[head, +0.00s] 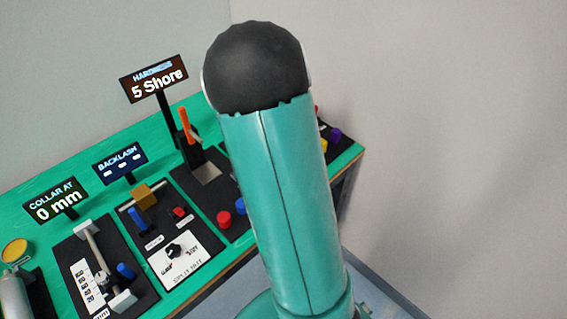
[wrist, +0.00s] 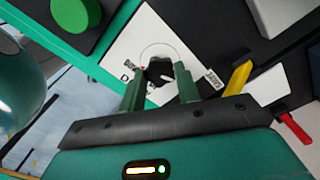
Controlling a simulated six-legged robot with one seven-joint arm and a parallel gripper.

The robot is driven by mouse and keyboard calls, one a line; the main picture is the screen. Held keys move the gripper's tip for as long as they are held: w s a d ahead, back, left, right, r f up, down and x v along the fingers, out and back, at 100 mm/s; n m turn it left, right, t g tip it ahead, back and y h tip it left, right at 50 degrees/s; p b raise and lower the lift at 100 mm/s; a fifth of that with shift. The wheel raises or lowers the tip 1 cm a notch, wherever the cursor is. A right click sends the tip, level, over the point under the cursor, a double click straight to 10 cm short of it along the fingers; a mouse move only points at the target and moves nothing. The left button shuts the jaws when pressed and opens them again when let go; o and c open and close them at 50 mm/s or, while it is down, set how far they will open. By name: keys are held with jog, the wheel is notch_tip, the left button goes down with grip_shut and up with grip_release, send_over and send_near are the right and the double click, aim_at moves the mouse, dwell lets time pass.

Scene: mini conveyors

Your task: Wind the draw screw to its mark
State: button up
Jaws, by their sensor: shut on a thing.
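My gripper (wrist: 159,75) is shut on a black knob (wrist: 159,72) on a white printed plate (wrist: 128,50) in the wrist view, one finger on each side of it. A thin curved line is printed around the knob; the plate's lettering is too small to read. In the head view my arm hides the gripper and this knob. At the front left of the head view, a station has a pale bar (head: 92,250), a scale plate (head: 83,282) and a blue knob (head: 126,270). Behind it a display (head: 56,202) reads "COLLAR AT 0 mm". I cannot tell which part is the draw screw.
Another black knob (head: 174,250) sits on a white plate. A backlash display (head: 120,162) and a "5 Shore" display (head: 155,80) rise behind the stations. Near my gripper are a green button (wrist: 76,12), a yellow lever (wrist: 237,78) and a red lever (wrist: 293,128).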

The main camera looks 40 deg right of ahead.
jog(key=m, duration=0.4)
jog(key=shift+m, duration=0.3)
jog(key=m, duration=0.3)
jog(key=shift+m, duration=0.4)
jog(key=m, duration=0.7)
jog(key=shift+m, duration=0.3)
jog(key=o, duration=1)
jog(key=shift+c, duration=0.2)
notch_tip(320, 180, up, 14)
